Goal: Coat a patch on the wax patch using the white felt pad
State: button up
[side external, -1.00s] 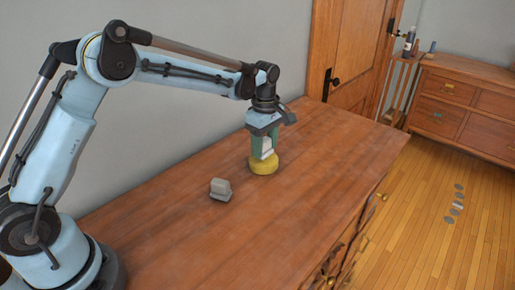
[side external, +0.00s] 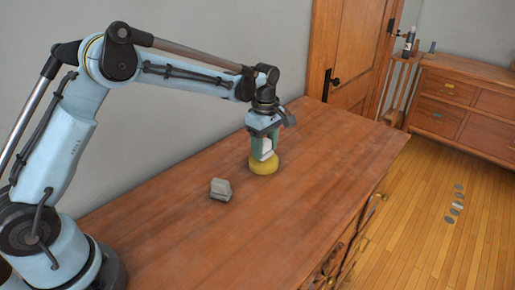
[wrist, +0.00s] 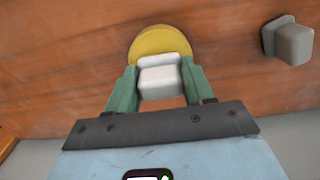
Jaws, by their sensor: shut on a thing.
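My gripper (side external: 264,149) points down over the dresser top, its green fingers shut on a white felt pad (side external: 266,148). In the wrist view the pad (wrist: 161,80) sits between the two fingers. The yellow wax patch (side external: 262,166) is a round disc on the wood directly below the pad. The wrist view shows its far part (wrist: 158,42) beyond the pad, which hides the rest. The pad is at or very near the disc; I cannot tell whether they touch.
A grey block on a base (side external: 220,189) stands on the dresser top (side external: 170,222), left of and nearer than the disc; it also shows in the wrist view (wrist: 292,43). The wood around is clear. A wall is behind, and the dresser's edge is to the right.

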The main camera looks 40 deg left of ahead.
aim_at(265, 141)
jog(key=shift+f, duration=0.55)
dwell(1.2)
jog(key=shift+r, duration=0.1)
jog(key=shift+r, duration=3.45)
jog(key=o, duration=0.6)
jog(key=c, duration=0.6)
jog(key=s+d+f, duration=0.3)
jog(key=s+d, duration=0.9)
jog(key=s, duration=0.2)
jog(key=shift+s+d, duration=0.15)
jog(key=shift+d, duration=0.2)
